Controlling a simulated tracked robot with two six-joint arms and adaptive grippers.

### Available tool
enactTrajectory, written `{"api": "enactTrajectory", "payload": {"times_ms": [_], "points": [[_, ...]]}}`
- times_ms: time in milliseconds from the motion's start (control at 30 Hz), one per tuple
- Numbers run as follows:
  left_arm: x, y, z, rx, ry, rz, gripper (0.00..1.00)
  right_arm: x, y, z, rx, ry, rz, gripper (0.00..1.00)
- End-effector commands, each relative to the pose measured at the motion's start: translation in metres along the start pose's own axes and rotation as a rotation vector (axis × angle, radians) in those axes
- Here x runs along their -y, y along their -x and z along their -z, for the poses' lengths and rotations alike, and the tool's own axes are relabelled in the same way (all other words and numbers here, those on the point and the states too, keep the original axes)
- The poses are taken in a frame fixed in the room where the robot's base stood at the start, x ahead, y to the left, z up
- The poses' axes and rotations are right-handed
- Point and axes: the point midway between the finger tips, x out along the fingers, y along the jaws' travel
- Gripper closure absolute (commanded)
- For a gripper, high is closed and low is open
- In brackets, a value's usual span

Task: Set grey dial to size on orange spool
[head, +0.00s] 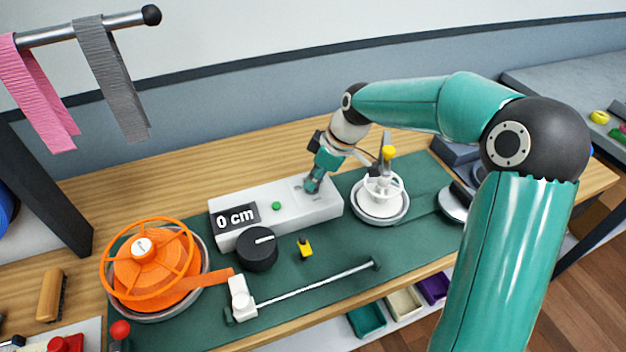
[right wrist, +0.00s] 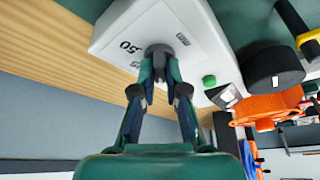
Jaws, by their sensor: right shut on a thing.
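A white box (head: 235,233) with a "0 cm" display (head: 236,216), a green button and a large black dial (head: 258,249) stands on the green mat. My right gripper (right wrist: 159,72) is shut on the small grey dial (right wrist: 157,49) on the box's top, pointing down at it. In the head view the fingertips (head: 312,186) largely cover the dial. The orange spool (head: 150,270) sits at left with orange strap coming off it; its white centre label (head: 142,246) is too small to read. My left gripper is not in view.
A white spool (head: 381,203) with a yellow-topped post stands right of the box. A white clamp with a thin rod (head: 315,284) and a yellow-black piece (head: 305,247) lie in front. Pink (head: 42,95) and grey (head: 112,80) straps hang from a bar at upper left.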

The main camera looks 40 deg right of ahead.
Motion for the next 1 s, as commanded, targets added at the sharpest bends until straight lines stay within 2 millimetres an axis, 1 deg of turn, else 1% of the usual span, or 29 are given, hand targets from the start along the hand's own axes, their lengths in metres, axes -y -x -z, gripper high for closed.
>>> {"api": "enactTrajectory", "payload": {"times_ms": [33, 567, 1000], "points": [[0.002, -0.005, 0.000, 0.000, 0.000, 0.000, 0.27, -0.001, -0.001, 0.000, -0.003, -0.026, -0.017, 1.00], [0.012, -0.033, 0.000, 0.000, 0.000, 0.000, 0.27, 0.002, -0.002, 0.002, -0.007, -0.465, -0.201, 1.00], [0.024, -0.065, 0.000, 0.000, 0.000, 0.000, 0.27, 0.004, -0.004, 0.004, -0.008, -0.851, -0.359, 1.00]]}}
